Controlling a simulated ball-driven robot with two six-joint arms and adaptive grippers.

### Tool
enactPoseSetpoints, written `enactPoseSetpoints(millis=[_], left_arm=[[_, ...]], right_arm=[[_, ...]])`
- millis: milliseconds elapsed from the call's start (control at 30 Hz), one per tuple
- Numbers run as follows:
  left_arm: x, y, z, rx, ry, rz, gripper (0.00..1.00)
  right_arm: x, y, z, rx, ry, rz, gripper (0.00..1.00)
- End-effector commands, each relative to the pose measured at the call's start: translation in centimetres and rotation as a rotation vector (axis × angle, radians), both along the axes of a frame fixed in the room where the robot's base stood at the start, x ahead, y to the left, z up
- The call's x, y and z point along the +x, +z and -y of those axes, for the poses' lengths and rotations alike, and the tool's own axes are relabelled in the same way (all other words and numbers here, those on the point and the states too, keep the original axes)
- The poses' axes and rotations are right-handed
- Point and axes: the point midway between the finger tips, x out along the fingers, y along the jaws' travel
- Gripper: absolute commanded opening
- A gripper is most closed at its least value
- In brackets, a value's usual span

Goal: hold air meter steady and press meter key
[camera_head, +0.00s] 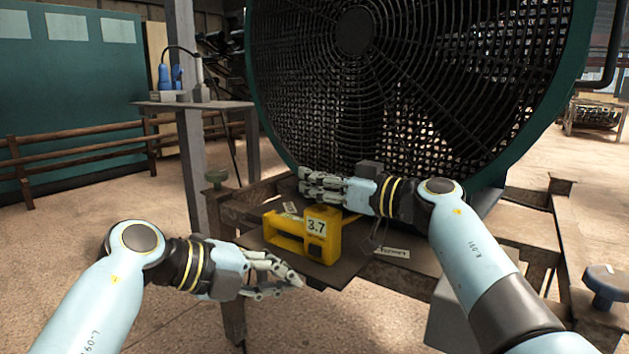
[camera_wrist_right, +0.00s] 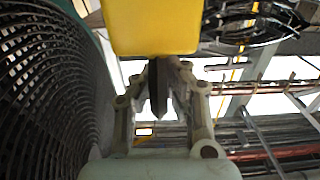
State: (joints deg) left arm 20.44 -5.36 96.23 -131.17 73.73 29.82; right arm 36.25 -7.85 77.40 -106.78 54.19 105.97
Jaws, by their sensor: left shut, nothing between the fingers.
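The yellow air meter (camera_head: 332,246) sits on a dark bench plate in front of the large fan. Its display reads 3.7, and a handle-like loop extends to its left. My left gripper (camera_head: 296,279) is shut and empty, just below and left of the meter in the head view. My right gripper (camera_head: 306,182) is behind and above the meter. I cannot make out the meter key.
The large round fan grille (camera_head: 400,80) stands close behind my right gripper. A labelled tag (camera_head: 392,253) lies right of the meter. A post and small shelf (camera_head: 195,104) with a blue tool (camera_head: 170,77) stand at left. Open floor lies left of the bench.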

Motion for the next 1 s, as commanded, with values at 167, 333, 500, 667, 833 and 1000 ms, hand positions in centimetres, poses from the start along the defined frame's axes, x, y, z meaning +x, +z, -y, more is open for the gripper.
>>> enactPoseSetpoints(millis=[167,333,500,667,833,1000], left_arm=[[0.0,0.0,0.0,0.000,0.000,0.000,0.00],[0.0,0.0,0.0,0.000,0.000,0.000,0.00],[0.0,0.0,0.0,0.000,0.000,0.000,0.00],[0.0,0.0,0.0,0.000,0.000,0.000,0.00],[0.0,0.0,0.0,0.000,0.000,0.000,0.00],[0.0,0.0,0.0,0.000,0.000,0.000,0.00]], right_arm=[[0.0,0.0,0.0,0.000,0.000,0.000,0.29],[0.0,0.0,0.0,0.000,0.000,0.000,0.33],[-0.2,-0.1,0.3,-0.001,-0.001,-0.001,0.33],[-1.5,-0.2,2.2,-0.004,-0.003,0.000,0.33],[-3.8,-0.2,5.4,-0.006,-0.001,0.000,0.33],[-5.7,-0.2,8.1,-0.004,-0.001,-0.001,0.33]])
